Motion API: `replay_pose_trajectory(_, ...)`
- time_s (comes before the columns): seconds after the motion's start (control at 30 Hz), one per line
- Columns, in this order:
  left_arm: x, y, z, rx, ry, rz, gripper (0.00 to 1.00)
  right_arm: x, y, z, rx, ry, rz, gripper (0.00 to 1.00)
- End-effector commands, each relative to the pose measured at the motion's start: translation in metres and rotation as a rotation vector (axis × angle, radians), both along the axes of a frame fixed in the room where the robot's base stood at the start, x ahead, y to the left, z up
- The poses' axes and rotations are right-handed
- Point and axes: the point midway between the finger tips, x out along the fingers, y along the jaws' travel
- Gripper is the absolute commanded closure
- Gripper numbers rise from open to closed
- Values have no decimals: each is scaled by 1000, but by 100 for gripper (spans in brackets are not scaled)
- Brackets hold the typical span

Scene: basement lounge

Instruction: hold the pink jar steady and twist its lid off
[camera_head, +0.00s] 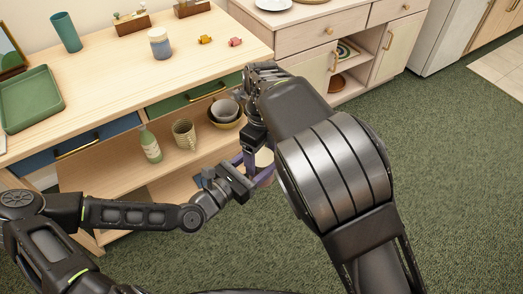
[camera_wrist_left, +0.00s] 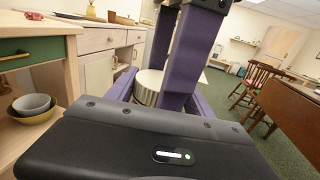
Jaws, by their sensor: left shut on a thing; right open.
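A round thing with a pale top and ribbed side (camera_wrist_left: 148,88), apparently the jar's lid, shows between purple fingers in the left wrist view. A small pale part of it shows in the head view (camera_head: 264,158). The jar's pink body is hidden. My left gripper (camera_head: 262,177) is shut on the jar, in front of the dresser. My right gripper (camera_head: 250,160) is open and comes down from above. Its two purple fingers (camera_wrist_left: 184,60) hang close to the lid in the left wrist view; I cannot tell whether they touch it.
A wooden dresser (camera_head: 105,75) stands close behind, bearing a green tray (camera_head: 31,99), a green cup (camera_head: 66,32) and a blue-and-white jar (camera_head: 159,43). Its lower shelf holds a bottle (camera_head: 150,145), a mug (camera_head: 184,133) and bowls (camera_head: 225,110). Green carpet (camera_head: 450,180) lies clear at right.

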Motion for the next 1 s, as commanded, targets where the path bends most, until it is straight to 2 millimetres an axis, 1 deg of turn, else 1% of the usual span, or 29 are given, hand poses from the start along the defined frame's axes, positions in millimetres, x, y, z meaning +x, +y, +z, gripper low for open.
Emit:
replay_pose_trajectory(0.07,0,0,0,-1,-1,0,100,0,0,0,0,0,0,22)
replay_pose_trajectory(0.87,0,0,0,-1,-1,0,100,0,0,1,0,-1,0,88)
replay_pose_trajectory(0.93,0,0,0,-1,-1,0,100,0,0,1,1,-1,7,88)
replay_pose_trajectory(1.0,0,0,0,-1,-1,-1,100,0,0,1,2,0,62,88)
